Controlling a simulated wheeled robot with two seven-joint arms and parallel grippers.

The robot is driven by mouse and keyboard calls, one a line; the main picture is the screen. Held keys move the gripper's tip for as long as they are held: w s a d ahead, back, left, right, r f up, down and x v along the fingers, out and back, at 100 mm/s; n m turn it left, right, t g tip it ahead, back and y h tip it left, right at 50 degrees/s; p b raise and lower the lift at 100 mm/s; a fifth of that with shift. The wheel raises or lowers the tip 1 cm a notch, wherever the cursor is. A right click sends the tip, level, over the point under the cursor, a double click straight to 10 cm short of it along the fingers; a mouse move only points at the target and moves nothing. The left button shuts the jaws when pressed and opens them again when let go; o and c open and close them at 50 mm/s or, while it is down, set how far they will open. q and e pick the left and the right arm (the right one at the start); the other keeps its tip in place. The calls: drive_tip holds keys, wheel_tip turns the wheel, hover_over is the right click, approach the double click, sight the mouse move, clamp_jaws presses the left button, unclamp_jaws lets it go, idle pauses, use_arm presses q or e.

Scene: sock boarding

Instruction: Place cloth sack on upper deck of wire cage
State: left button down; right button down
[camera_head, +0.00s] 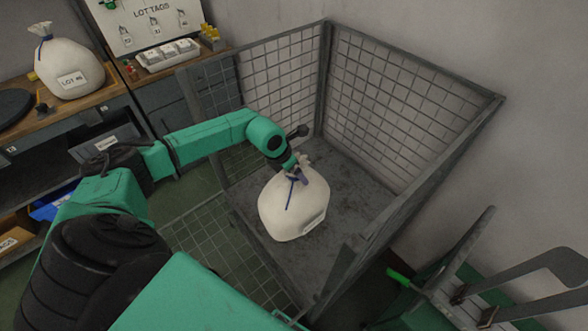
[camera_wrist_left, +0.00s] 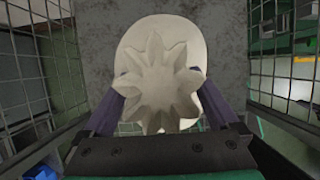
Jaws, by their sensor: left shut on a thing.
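A white cloth sack (camera_head: 291,210) with a blue tie and a small label is inside the wire cage (camera_head: 411,110), over its grey deck (camera_head: 345,180). My left gripper (camera_head: 297,172) reaches in from the left and is shut on the sack's gathered neck. In the left wrist view the sack's ruffled top (camera_wrist_left: 158,85) sits between my two purple fingers, with the grey deck (camera_wrist_left: 205,25) beyond it. The sack hangs roughly upright. I cannot tell whether its bottom touches the deck. My right gripper is not in view.
Mesh walls stand behind and right of the deck; a lowered mesh panel (camera_head: 215,245) is at the front left. Another tied sack (camera_head: 68,69) sits on the wooden bench at left, near a tag board (camera_head: 150,22). A green-handled cart (camera_head: 470,285) stands at lower right.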

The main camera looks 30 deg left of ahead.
use_arm(q)
unclamp_jaws()
drive_tip(key=shift+s, duration=0.1)
drive_tip(key=shift+r, duration=0.15)
drive_tip(key=shift+r, duration=0.15)
drive_tip(key=b+v, duration=0.2)
drive_tip(key=v, duration=0.9)
drive_tip(key=shift+s+r+b, duration=0.2)
drive_tip(key=shift+r+b, duration=0.05)
drive_tip(key=shift+b, duration=0.05)
drive_tip(key=shift+a, duration=0.1)
